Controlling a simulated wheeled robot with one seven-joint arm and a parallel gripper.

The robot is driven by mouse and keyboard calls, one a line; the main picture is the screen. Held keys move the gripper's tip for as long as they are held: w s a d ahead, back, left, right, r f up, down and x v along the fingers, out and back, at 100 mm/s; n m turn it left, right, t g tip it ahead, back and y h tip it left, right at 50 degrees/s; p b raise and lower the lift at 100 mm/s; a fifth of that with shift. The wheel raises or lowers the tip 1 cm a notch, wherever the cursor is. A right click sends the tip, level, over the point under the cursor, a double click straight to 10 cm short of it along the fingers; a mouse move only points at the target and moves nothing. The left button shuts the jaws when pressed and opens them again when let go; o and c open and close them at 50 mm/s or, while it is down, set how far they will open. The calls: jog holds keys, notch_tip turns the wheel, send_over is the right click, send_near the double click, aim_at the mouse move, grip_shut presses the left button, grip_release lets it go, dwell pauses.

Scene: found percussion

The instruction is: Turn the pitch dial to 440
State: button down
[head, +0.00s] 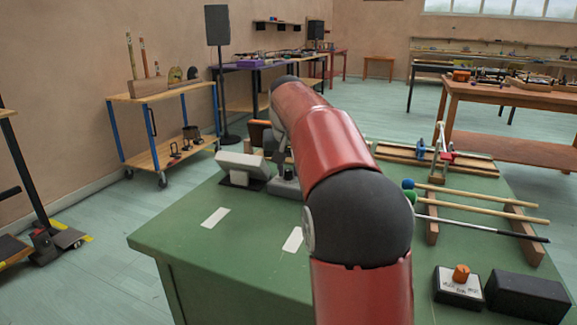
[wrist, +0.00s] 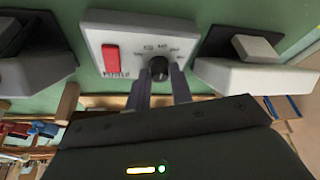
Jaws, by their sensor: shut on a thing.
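In the wrist view, a pale panel (wrist: 125,35) carries the pitch dial, a round black knob (wrist: 159,66), with small printed numbers around its upper side. The numbers are too blurred to read surely, and so is the dial's setting. My gripper (wrist: 160,74) has one finger on each side of the knob and is shut on it. In the head view my red and black arm reaches over the green table and hides most of the panel and the dial.
A red switch (wrist: 111,58) sits left of the knob. Pale wedge-shaped blocks flank the panel, one at right (wrist: 250,75). On the green table (head: 190,245), mallets (head: 480,200) lie on wooden rails. A box with an orange knob (head: 461,272) stands front right beside a black box (head: 525,297).

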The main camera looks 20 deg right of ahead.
jog(key=shift+r, duration=0.1)
jog(key=c, duration=1.2)
grip_release()
jog(key=shift+c, duration=0.2)
jog(key=p+v, duration=0.1)
jog(key=v, duration=0.6)
jog(key=shift+s+r, duration=0.15)
jog(key=shift+r, duration=0.2)
